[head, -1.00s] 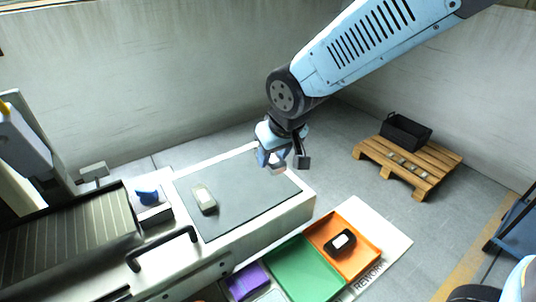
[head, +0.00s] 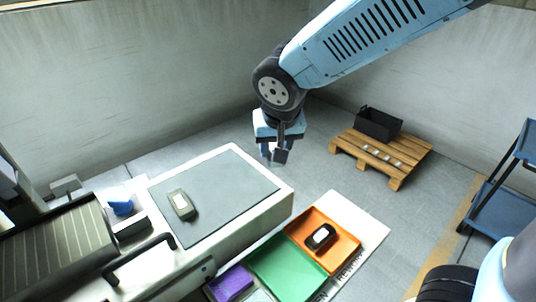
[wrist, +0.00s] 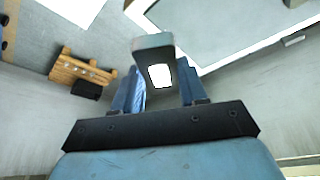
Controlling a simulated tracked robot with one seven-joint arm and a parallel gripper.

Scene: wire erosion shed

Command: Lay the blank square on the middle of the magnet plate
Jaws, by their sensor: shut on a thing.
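My gripper (head: 274,152) is shut on a grey block with a white patch, taken as the blank (wrist: 152,43). In the wrist view the block sits between the two blue fingers. In the head view the gripper is in the air, shown just above the far right corner of the grey mat (head: 225,185) on the bench. A ribbed dark plate (head: 45,248) at the left looks like the magnet plate; its near part is cut off by the picture edge. A similar grey block with a pale top (head: 182,204) lies on the mat's left part.
An orange tray (head: 342,258) holds a dark block with a white top (head: 320,237). Green (head: 285,265) and purple (head: 232,282) trays stand beside it. A dark handle (head: 140,257) and a blue object (head: 121,207) are near the ribbed plate. A pallet (head: 400,160) carries a black crate (head: 379,123).

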